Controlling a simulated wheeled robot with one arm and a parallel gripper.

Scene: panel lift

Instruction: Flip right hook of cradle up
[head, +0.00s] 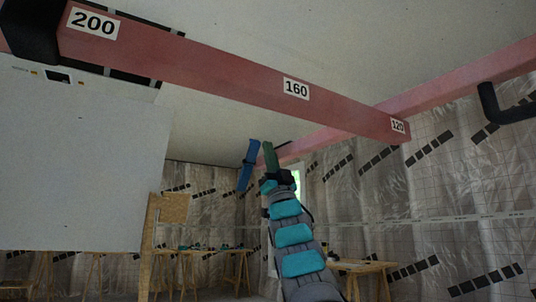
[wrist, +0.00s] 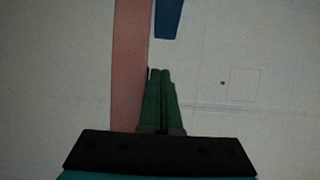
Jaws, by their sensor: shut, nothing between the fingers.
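A blue bar (head: 248,166), likely the cradle's right hook, hangs tilted near the far end of the pink beams; I cannot be sure that it is the hook. It also shows at the top of the wrist view (wrist: 168,17), just beyond my fingertips. My gripper (head: 268,147) has green fingers and is raised just right of the blue bar in the head view. In the wrist view the fingers (wrist: 159,72) are together with nothing between them. They appear apart from the bar. A pink beam (wrist: 131,60) runs along their left side.
A long pink beam (head: 210,75) marked 200, 160 and 120 crosses overhead, and another pink beam (head: 450,81) runs at the right. A bent black bar (head: 490,104) sticks out at the right edge. A large pale panel (head: 70,165) stands at left; wooden trestle tables are behind.

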